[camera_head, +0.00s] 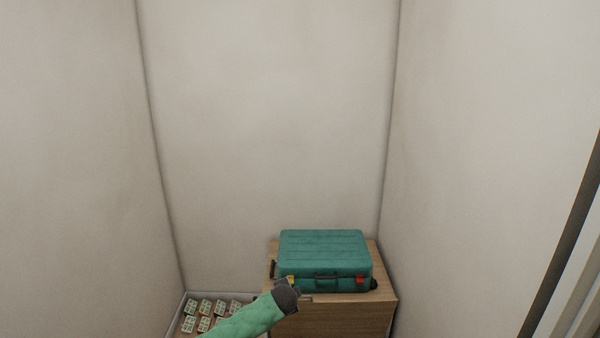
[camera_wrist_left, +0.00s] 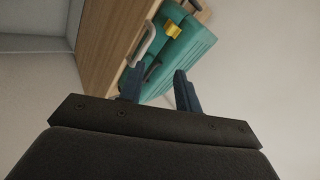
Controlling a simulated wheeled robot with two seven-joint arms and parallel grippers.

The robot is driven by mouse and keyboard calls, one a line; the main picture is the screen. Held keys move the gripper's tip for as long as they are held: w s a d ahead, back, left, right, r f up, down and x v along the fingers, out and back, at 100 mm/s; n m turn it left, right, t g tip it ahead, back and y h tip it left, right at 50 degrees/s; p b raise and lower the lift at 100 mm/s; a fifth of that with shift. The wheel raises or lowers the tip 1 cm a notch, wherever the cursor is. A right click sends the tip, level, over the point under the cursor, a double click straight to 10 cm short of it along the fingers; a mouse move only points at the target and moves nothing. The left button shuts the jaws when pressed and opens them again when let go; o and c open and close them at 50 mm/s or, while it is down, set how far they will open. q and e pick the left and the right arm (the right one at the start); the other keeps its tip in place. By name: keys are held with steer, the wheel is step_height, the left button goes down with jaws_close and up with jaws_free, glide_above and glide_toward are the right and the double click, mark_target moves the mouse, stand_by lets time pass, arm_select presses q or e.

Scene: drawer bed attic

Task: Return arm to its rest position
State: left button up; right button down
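My left arm comes in from the bottom of the head view in a green sleeve, and its dark gripper (camera_head: 288,296) is at the front left corner of a wooden cabinet (camera_head: 340,318). In the left wrist view my left gripper (camera_wrist_left: 160,88) has its two blue-grey fingers apart with nothing between them. A teal suitcase (camera_head: 325,250) lies on the cabinet just beyond the gripper; it also shows past the fingers in the left wrist view (camera_wrist_left: 190,45). I cannot tell whether the gripper touches anything. My right gripper is not in view.
A pale tray (camera_head: 184,304) holding several small patterned blocks (camera_head: 205,307) is low to the left of the cabinet. Pale walls close in the back and both sides. A dark slanted rail (camera_head: 560,250) stands at the right edge. The space above the suitcase is clear.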

arm_select(q)
step_height(320, 180, up, 7)
steer(key=s+d+n, duration=0.2)
steer(key=s, duration=0.1)
steer(key=s+a+r+n+g, duration=0.1)
steer(key=s+r+n, duration=0.15)
steer(key=s, duration=0.35)
steer(key=s+a+r+n, duration=0.1)
steer(key=s+a+r, duration=0.15)
steer(key=s, duration=0.45)
steer(key=s+a+r+n+g, duration=0.1)
steer(key=s+r+n, duration=0.15)
steer(key=s, duration=0.35)
steer(key=s+a+f+n+g, duration=0.1)
steer(key=s+f, duration=0.5)
steer(key=s, duration=0.7)
steer(key=s+a+f+n+g, duration=0.1)
steer(key=s+a+f+g, duration=0.2)
steer(key=s, duration=1)
steer(key=s+a+f+n+g, duration=0.2)
steer(key=s+a+f, duration=0.3)
steer(key=s+f, duration=0.4)
steer(key=s, duration=0.4)
steer(key=shift+a+f+g, duration=0.15)
steer(key=shift+a+g, duration=0.15)
steer(key=shift+a, duration=0.05)
